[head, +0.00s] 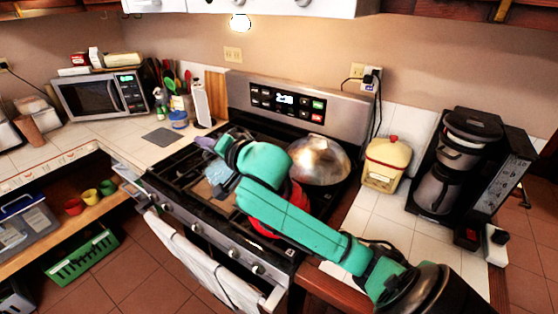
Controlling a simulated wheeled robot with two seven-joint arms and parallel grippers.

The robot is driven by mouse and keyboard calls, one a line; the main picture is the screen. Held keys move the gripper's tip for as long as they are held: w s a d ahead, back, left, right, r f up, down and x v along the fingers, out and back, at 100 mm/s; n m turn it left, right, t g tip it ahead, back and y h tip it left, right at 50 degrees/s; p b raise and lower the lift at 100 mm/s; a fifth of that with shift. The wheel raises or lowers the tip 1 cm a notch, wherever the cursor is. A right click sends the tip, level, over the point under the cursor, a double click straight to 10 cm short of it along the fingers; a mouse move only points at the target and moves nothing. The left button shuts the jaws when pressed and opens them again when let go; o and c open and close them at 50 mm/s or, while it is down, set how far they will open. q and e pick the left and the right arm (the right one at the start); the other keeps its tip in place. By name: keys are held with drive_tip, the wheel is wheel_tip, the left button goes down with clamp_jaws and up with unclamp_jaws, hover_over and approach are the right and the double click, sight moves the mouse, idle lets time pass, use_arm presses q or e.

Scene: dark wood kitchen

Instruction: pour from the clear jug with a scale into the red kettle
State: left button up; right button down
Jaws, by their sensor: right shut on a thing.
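My right gripper (207,146) is at the end of the green arm, over the left part of the stove. It is shut on the clear jug (220,172), a pale bluish see-through shape just below it. The jug's scale is too small to make out, and its exact tilt and contents cannot be told. The red kettle (299,197) is on the right part of the stove, mostly hidden behind my green forearm; red shows on both sides of the arm. The jug is to the left of the kettle, apart from it in the picture. My left gripper is not in view.
A shiny metal pan or lid (320,160) is at the back right of the stove. A cream canister (386,165) and a black coffee maker (455,165) stand on the right counter. A white towel (190,255) hangs on the oven front.

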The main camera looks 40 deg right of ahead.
drive_tip(key=shift+d+r, duration=0.1)
drive_tip(key=shift+r, duration=0.25)
idle(0.4)
